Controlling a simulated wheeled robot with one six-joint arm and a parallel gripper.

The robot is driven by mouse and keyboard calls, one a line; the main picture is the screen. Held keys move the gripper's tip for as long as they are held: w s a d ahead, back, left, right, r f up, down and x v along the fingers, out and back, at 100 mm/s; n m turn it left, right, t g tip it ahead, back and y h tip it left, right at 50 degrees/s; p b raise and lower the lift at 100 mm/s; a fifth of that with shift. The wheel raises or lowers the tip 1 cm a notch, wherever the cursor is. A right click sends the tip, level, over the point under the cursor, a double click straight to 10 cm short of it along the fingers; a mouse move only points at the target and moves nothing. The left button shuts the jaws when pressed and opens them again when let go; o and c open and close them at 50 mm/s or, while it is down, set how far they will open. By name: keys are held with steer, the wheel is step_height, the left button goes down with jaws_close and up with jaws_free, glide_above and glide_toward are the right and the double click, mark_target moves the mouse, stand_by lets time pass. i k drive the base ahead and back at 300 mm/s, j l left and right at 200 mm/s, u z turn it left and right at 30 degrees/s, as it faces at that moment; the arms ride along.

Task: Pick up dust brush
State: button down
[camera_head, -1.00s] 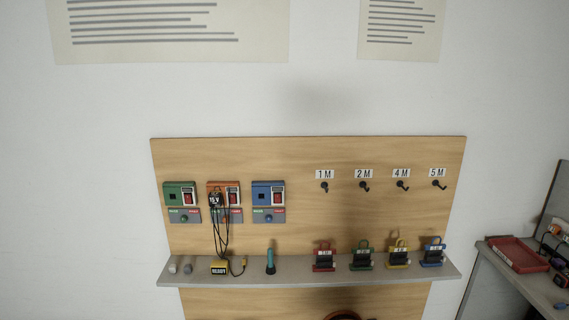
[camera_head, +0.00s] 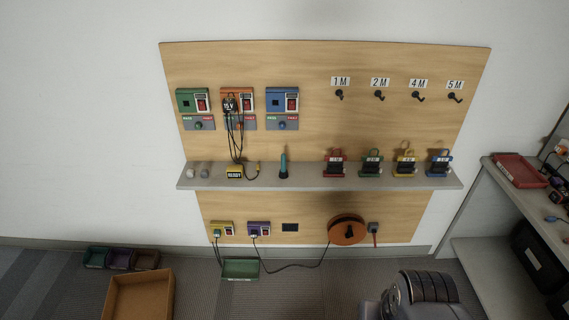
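A slim teal tool with a dark lower end (camera_head: 284,166), which looks like the dust brush, stands upright on the grey shelf (camera_head: 310,182) of the wooden wall panel. My gripper is not in view. A grey and black ribbed shape at the bottom right looks like part of my own arm, and no fingertips show on it.
Below hangs an orange reel (camera_head: 347,230). A cardboard box (camera_head: 138,296) and bins stand on the floor; a grey desk (camera_head: 487,195) is at right.

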mark_target(283, 173)
steer(key=i+l+u, duration=0.25)
steer(key=i, duration=0.4)
steer(key=i+l+u, duration=0.25)
steer(key=i, duration=0.35)
steer(key=i+l+u, duration=0.25)
steer(key=i+l, duration=0.25)
steer(key=i, duration=0.1)
